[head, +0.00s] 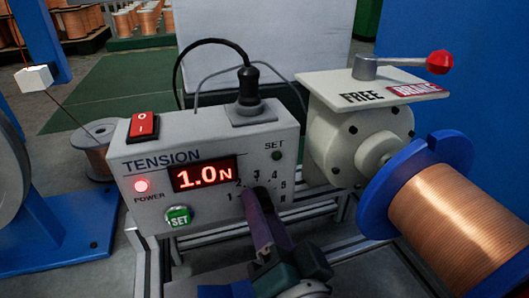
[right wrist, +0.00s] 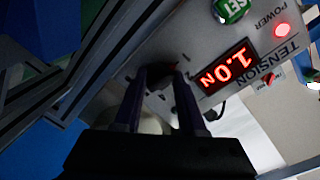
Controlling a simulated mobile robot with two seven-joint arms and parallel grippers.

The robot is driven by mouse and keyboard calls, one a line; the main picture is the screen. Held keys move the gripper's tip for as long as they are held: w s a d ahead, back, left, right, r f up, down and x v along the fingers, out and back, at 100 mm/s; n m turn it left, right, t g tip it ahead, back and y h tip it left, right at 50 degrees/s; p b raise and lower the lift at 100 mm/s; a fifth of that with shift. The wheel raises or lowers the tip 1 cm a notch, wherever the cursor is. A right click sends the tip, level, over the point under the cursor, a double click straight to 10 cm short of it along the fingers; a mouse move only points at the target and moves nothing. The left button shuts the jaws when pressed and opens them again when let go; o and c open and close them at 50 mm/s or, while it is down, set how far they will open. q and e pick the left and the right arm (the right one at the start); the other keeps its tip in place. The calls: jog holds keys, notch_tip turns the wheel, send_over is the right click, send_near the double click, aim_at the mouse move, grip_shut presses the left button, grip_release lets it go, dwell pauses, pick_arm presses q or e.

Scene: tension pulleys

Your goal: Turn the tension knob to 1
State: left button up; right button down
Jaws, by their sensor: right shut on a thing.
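The tension control box (head: 215,140) faces me with its red display (head: 203,174) reading 1.0 N. Below and right of the display is a numbered dial scale (head: 257,175). My right gripper (head: 256,200) reaches up to the middle of that scale and is shut on the tension knob, which its purple fingers mostly hide in the head view. In the right wrist view the two fingers stand on either side of the dark knob (right wrist: 160,72); its pointer cannot be read. The green SET button (head: 178,216) is left of the gripper. My left gripper is not in view.
A red POWER lamp (head: 142,186) is lit; the small SET lamp (head: 277,156) looks dark. A red rocker switch (head: 143,126) and a black cable plug (head: 249,87) are on top. At right are the FREE/BRAKE lever (head: 405,62) and a copper wire spool (head: 460,205).

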jog(key=shift+n, duration=0.5)
jog(key=shift+s+f, duration=0.1)
jog(key=c, duration=0.9)
grip_release()
jog(key=o, duration=0.4)
jog(key=p+v, duration=0.5)
jog(key=v, duration=0.4)
jog(key=shift+s, duration=0.4)
